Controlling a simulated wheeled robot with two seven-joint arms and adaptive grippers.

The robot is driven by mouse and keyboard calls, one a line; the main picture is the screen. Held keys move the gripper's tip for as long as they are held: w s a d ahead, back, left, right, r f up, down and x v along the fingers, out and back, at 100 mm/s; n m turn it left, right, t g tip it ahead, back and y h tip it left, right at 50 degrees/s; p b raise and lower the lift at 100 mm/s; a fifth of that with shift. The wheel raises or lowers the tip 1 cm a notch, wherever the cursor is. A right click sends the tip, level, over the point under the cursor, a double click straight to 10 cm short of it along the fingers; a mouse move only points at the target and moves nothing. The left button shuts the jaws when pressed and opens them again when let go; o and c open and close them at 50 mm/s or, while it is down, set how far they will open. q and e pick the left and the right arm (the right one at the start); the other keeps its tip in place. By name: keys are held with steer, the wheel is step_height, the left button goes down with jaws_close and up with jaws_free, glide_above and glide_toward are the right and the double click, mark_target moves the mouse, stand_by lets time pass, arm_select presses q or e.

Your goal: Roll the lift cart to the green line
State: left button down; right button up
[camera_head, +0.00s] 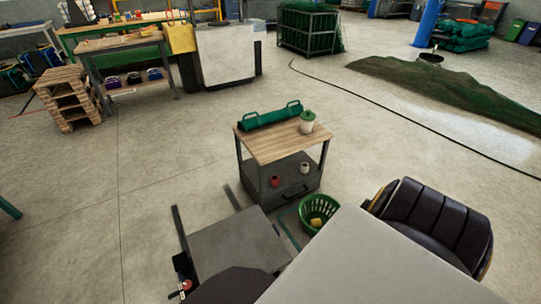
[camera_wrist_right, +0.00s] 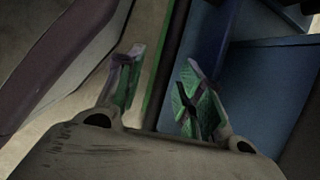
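A low grey platform (camera_head: 237,243), which looks like the lift cart, stands in the lower middle of the head view. Dark bars show at its left and far side, and a small red part (camera_head: 186,285) sits by its near left corner. A thin green line (camera_head: 288,229) shows on the floor just right of the platform, partly hidden. My right gripper (camera_wrist_right: 162,92) shows in the right wrist view with its green-padded fingers apart. I see nothing held between them. My left gripper is not in view.
A wood-topped trolley (camera_head: 283,142) stands beyond the platform. A green basket (camera_head: 319,212), a black padded seat (camera_head: 437,222) and a pale flat surface (camera_head: 385,262) crowd the right. Pallets (camera_head: 68,97) stand at left. Floor left of the platform is clear.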

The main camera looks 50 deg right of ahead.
steer(key=v, duration=1.1)
steer(key=shift+r, duration=0.2)
stand_by(0.5)
steer(key=shift+s+d, duration=0.1)
stand_by(0.5)
